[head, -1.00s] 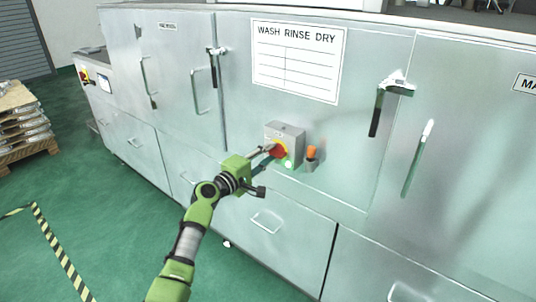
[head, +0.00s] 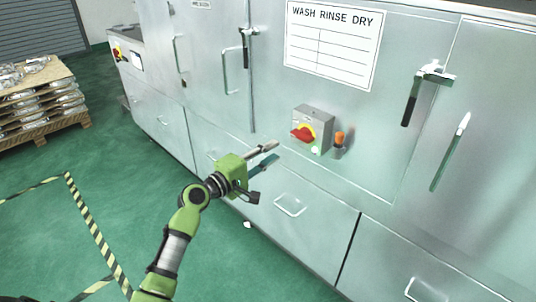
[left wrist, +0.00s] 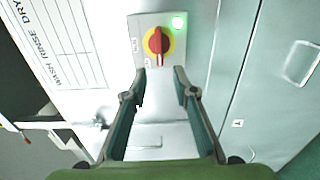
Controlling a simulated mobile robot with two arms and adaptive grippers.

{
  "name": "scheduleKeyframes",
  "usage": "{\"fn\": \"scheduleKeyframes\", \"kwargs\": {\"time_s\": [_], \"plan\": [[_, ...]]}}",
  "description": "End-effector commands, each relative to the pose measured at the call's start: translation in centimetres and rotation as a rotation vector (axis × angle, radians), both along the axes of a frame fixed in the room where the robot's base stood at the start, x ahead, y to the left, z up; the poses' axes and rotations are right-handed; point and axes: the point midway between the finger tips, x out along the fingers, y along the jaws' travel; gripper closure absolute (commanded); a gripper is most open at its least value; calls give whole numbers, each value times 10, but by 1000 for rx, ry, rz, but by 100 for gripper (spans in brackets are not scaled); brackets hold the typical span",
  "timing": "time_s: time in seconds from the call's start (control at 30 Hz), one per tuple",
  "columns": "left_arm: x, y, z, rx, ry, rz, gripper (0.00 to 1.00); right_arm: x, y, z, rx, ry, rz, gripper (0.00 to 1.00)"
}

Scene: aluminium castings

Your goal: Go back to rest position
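My left gripper (head: 270,154) is in front of the washing machine's metal front, below and left of the grey switch box (head: 313,124). The box carries a red rotary knob on a yellow disc (head: 304,134). In the left wrist view the two fingers (left wrist: 160,78) stand apart with nothing between them, and the red knob (left wrist: 158,42) shows beyond the tips, clear of them. A lit green lamp (left wrist: 178,23) sits beside the knob. My right gripper is in neither view.
A pallet stacked with castings (head: 40,100) stands at the left on the green floor. An orange-topped part (head: 339,141) sticks out right of the switch box. Door handles (head: 230,72) project from the machine front. Open floor with striped tape (head: 92,230) lies at lower left.

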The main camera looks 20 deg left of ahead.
Motion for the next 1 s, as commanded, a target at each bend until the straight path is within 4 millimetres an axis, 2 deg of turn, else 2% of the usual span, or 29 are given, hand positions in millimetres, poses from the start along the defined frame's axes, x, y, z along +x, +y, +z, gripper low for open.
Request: {"fn": "scheduleKeyframes", "kwargs": {"time_s": [0.13, 0.57, 0.67, 0.77, 0.87, 1.0], "plan": [[-7, 2, 0, 0, 0, -1, 74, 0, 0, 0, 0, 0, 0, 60], [-7, 2, 0, 0, 0, -1, 74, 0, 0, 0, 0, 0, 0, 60], [-7, 3, -11, 12, 16, 5, 74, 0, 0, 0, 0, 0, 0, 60], [-7, 4, -48, 59, 68, 22, 74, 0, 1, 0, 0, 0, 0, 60], [-12, 5, -112, 148, 157, 42, 74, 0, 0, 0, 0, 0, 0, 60], [-36, 5, -217, 320, 301, 47, 74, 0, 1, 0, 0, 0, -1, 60]]}}
